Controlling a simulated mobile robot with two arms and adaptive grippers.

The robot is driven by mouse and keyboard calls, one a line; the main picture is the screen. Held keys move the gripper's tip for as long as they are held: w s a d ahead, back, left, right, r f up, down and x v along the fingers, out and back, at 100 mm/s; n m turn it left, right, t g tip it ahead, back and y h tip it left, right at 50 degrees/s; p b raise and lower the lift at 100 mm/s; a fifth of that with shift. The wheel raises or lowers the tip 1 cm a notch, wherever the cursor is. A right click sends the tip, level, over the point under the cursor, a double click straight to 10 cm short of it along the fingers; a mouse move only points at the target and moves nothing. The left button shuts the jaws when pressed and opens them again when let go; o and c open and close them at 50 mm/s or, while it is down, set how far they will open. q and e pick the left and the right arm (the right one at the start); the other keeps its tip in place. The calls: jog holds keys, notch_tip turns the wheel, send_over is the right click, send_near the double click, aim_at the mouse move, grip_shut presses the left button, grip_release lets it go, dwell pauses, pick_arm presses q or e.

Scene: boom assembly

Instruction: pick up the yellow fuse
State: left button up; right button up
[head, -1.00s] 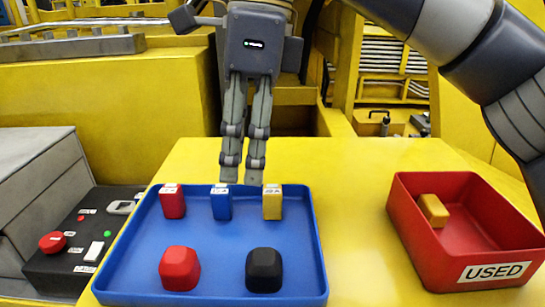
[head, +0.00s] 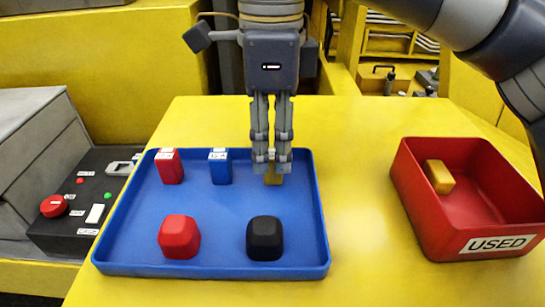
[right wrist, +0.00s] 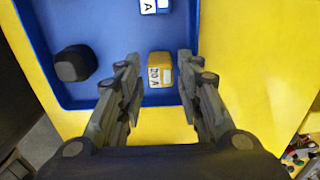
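The yellow fuse (head: 273,179) stands at the far right corner of the blue tray (head: 215,270), mostly hidden by my right gripper (head: 271,163) in the head view. In the right wrist view the yellow fuse (right wrist: 160,68) shows its white "20 A" label between the two fingers of my right gripper (right wrist: 159,80). The fingers are open, one on each side of the fuse, with a small gap showing on both sides. My left gripper is not in view.
A red fuse (head: 170,168) and a blue fuse (head: 220,169) stand left along the tray's far side. A red block (head: 179,237) and a black block (head: 265,239) are nearer. A red "USED" bin (head: 430,225) at right holds another yellow fuse (head: 438,177).

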jog(key=shift+d+f+p, duration=0.2)
jog(key=shift+f+p, duration=0.1)
jog(key=shift+f, duration=1.05)
jog(key=c, duration=0.7)
